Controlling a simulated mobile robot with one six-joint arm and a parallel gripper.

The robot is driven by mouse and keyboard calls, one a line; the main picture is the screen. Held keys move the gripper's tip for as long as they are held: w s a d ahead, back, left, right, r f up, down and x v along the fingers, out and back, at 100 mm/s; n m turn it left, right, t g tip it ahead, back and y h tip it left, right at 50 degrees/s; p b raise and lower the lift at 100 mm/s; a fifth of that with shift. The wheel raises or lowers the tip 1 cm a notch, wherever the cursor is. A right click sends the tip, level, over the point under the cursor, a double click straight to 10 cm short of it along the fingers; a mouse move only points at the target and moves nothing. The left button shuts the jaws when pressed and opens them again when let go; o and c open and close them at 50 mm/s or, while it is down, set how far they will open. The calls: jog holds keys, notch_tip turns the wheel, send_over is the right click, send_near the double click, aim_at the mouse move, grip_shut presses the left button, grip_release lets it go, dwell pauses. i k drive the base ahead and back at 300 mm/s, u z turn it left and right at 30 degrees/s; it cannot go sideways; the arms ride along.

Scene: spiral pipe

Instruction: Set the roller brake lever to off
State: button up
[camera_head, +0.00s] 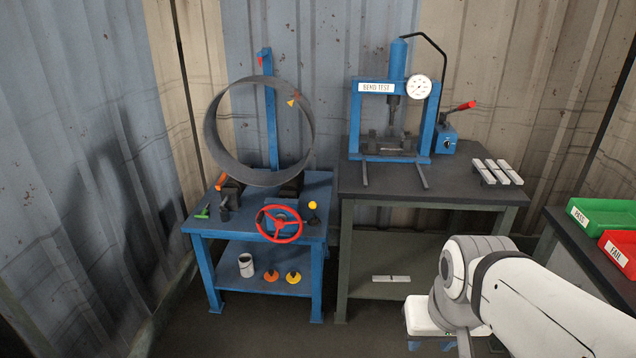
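A dark pipe ring (219,153) stands upright on rollers on the blue stand (322,190). An orange-handled lever (220,181) rises at the left roller block. A short lever with a yellow ball knob (313,206) stands at the stand's right side. No label on either is readable, so I cannot tell which is the roller brake lever or what its setting is. A red handwheel (279,237) is at the stand's front, and a green-handled tool (202,213) lies at its left corner. My gripper is not in view; my arm shows at lower right.
A dark bench (460,185) right of the stand bears a blue bend-test press (437,105), a red-handled pump (446,138) and pale strips (497,171). Green (600,214) and red (622,252) trays are at far right. Floor (255,330) before the stand is clear.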

aim_at(312, 205)
jog(key=u, duration=0.4)
jog(key=i, duration=2.25)
jog(key=z, duration=0.4)
